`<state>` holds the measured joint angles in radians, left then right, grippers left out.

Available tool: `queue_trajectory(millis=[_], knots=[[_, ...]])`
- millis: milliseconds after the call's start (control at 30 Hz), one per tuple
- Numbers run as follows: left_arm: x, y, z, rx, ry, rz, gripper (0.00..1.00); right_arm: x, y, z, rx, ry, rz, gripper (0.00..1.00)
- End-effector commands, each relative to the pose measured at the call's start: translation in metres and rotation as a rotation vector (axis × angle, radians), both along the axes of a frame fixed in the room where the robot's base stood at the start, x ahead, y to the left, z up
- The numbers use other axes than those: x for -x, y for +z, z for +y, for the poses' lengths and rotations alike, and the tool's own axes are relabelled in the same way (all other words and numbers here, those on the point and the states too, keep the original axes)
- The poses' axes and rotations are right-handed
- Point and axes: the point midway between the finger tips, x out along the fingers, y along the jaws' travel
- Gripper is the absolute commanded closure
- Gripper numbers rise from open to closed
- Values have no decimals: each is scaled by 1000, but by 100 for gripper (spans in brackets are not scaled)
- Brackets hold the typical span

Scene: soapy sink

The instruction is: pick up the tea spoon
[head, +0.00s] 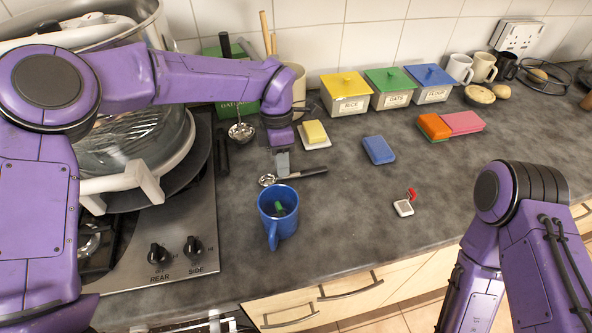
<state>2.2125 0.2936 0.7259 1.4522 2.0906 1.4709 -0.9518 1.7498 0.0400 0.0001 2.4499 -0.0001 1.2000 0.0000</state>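A spoon with a metal bowl and black handle (300,175) lies on the grey worktop, bowl to the left, just behind the blue mug. I take it to be the tea spoon. My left gripper (283,172) points down at it, with the grey fingertips at the handle close to the bowl. They cover a small part of the spoon. The fingers overlap from this side, so I cannot tell whether they are open, shut or touching it. My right arm shows at the lower right, but its gripper is out of view.
A blue mug (270,232) with something green inside stands in front of the spoon. A yellow block on a white dish (316,143) is behind it. A ladle (241,131) lies by the hob. A blue sponge (379,150) and white tag (403,208) lie right, with bare worktop between.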

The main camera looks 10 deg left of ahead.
Motion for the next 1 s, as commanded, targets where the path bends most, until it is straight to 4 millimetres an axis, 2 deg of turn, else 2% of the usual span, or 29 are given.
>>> queue_trajectory(millis=[133,333,367,400,433,733,867,1000], knots=[[4,-17,-2,-1,-2,0,82,0,6,0,0,0,0,57],[4,-20,-3,1,-2,-1,82,0,5,0,0,0,0,57],[4,-20,-3,1,-2,-1,85,0,5,0,0,0,0,57],[4,-20,-3,1,-2,-1,98,0,5,0,0,0,0,57],[4,-19,-3,1,-2,-1,100,0,5,0,0,0,0,57],[3,-19,-2,1,-1,-1,100,0,5,0,0,0,0,57],[3,-13,-2,2,0,-4,100,0,4,0,0,0,0,57],[2,7,-3,3,0,-6,100,0,0,0,0,0,0,57]])
